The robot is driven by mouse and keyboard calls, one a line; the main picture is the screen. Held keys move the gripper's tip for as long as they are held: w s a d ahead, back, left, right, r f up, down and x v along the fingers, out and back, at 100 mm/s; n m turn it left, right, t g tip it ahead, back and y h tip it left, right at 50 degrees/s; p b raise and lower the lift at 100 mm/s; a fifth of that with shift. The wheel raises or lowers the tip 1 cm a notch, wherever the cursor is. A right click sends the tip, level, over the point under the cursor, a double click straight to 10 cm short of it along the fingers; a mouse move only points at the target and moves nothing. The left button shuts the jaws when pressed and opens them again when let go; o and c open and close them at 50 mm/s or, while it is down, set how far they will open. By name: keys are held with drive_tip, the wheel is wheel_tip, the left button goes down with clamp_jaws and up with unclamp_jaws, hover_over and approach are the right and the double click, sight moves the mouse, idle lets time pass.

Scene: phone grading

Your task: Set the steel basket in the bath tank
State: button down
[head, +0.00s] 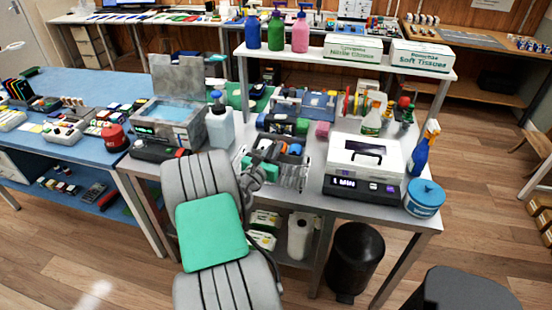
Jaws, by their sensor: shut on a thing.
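The steel basket (293,178) is a shiny wire basket near the front edge of the middle bench. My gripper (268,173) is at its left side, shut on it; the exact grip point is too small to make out. I cannot tell whether the basket touches the bench. The bath tank (143,132) is a grey metal box left of my gripper, with its lid (177,75) raised at the back and blue liquid (168,110) showing inside. My arm hides part of the bench front between them.
White bottles (219,128) stand between the tank and basket. A white machine reading "1 MIN" (363,168) is right of the basket, with a blue tub (424,197) beside it. A raised shelf (330,62) spans behind. A black bin (355,260) stands on the floor.

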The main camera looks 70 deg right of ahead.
drive_tip(key=f, duration=0.1)
drive_tip(key=d+f, duration=0.1)
drive_tip(key=f, duration=0.1)
drive_tip(key=w+d+f, duration=0.1)
drive_tip(key=f, duration=0.1)
drive_tip(key=shift+d+b, duration=0.2)
drive_tip(key=shift+b, duration=0.15)
drive_tip(key=shift+f, duration=0.3)
drive_tip(key=shift+f, duration=0.25)
drive_tip(key=c, duration=1.6)
unclamp_jaws()
drive_tip(key=shift+r, duration=0.1)
